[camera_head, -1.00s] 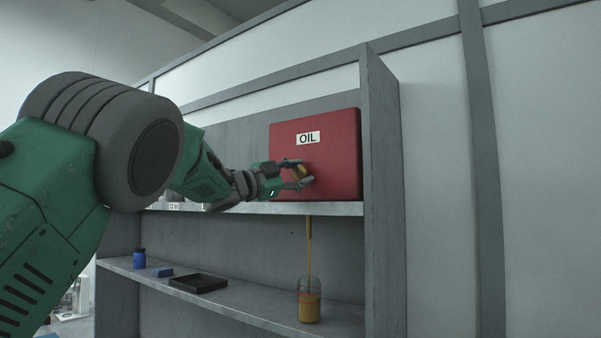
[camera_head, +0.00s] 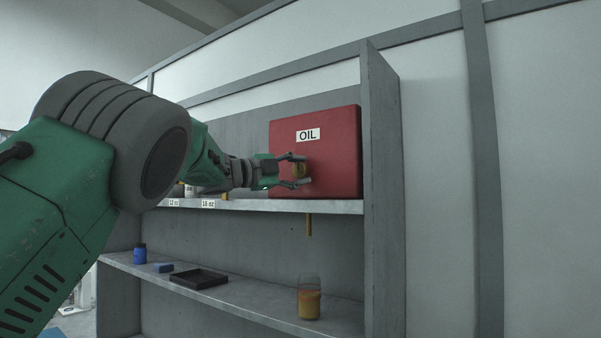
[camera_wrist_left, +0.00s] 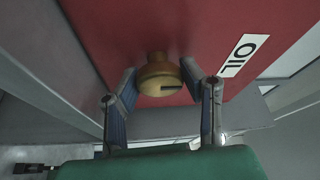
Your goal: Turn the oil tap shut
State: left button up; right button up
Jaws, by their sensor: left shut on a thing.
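The red oil box (camera_head: 338,150) with a white "OIL" label (camera_head: 308,135) stands on the upper shelf. Its brass tap knob (camera_head: 299,171) is on the front face, between the fingers of my left gripper (camera_head: 304,170). The left wrist view shows the round knob (camera_wrist_left: 160,78), with a dark slot, held between my left gripper's two fingers (camera_wrist_left: 158,72). A short brass spout (camera_head: 309,224) hangs below the shelf, with no stream under it. A glass jar (camera_head: 309,299) holding amber oil stands upright below it. My right gripper is not in view.
The lower shelf (camera_head: 255,306) also holds a black tray (camera_head: 198,278), a blue block (camera_head: 163,267) and a blue bottle (camera_head: 140,253). A grey upright panel (camera_head: 383,190) closes the shelf unit on the right, close to the oil box.

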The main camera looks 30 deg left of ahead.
pick_arm(q)
jog(key=shift+f, duration=0.35)
jog(key=o, duration=1.1)
jog(key=shift+o, duration=0.2)
jog(key=shift+w+r, duration=0.1)
jog(key=shift+w, duration=0.05)
jog(key=shift+s+a, duration=0.15)
jog(key=shift+s, duration=0.05)
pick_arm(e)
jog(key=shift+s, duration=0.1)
pick_arm(q)
jog(key=v, duration=1.1)
jog(key=shift+a+f, duration=0.2)
jog(key=shift+a, duration=0.05)
jog(key=shift+s+d, duration=0.1)
jog(key=shift+s, duration=0.05)
